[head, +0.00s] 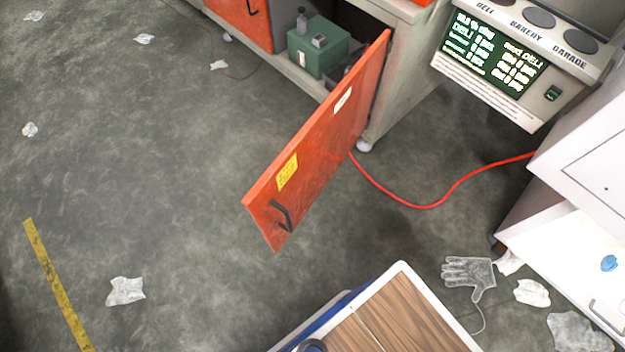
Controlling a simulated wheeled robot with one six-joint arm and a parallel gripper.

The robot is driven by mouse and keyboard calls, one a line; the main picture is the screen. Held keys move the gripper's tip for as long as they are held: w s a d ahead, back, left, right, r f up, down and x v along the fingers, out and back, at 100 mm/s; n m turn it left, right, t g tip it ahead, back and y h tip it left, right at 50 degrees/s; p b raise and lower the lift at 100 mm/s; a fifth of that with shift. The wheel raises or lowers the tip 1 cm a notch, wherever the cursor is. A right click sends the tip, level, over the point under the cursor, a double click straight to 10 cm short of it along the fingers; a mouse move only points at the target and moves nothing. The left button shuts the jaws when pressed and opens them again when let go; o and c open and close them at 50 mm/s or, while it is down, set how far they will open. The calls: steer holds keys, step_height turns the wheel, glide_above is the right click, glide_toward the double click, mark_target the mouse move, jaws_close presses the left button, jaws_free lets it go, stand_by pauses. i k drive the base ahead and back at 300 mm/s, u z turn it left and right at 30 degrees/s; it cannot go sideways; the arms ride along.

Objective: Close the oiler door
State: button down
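The orange door (316,138) of the low cabinet stands wide open and juts out over the floor. It has a black bar handle (282,215) near its free end, a yellow label (287,172) and a small white label (343,100). Its hinge side is at the right of the cabinet opening. I take it to be the oiler door; the label writing is too small to read. Inside the open cabinet (399,95) sits a green box (319,47) with a dark bottle on top. My gripper is not in view.
A second orange door (241,20) is at the upper left. A red cable (425,206) runs across the floor at right. A wood-topped unit (400,315) fills the bottom middle. A white cabinet (590,170) stands at right. A glove (468,275) and crumpled papers lie about; the left floor is mostly clear.

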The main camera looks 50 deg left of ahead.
mark_target(279, 201)
steer(key=z, duration=0.1)
steer(key=k, duration=1.1)
steer(key=u, duration=1.5)
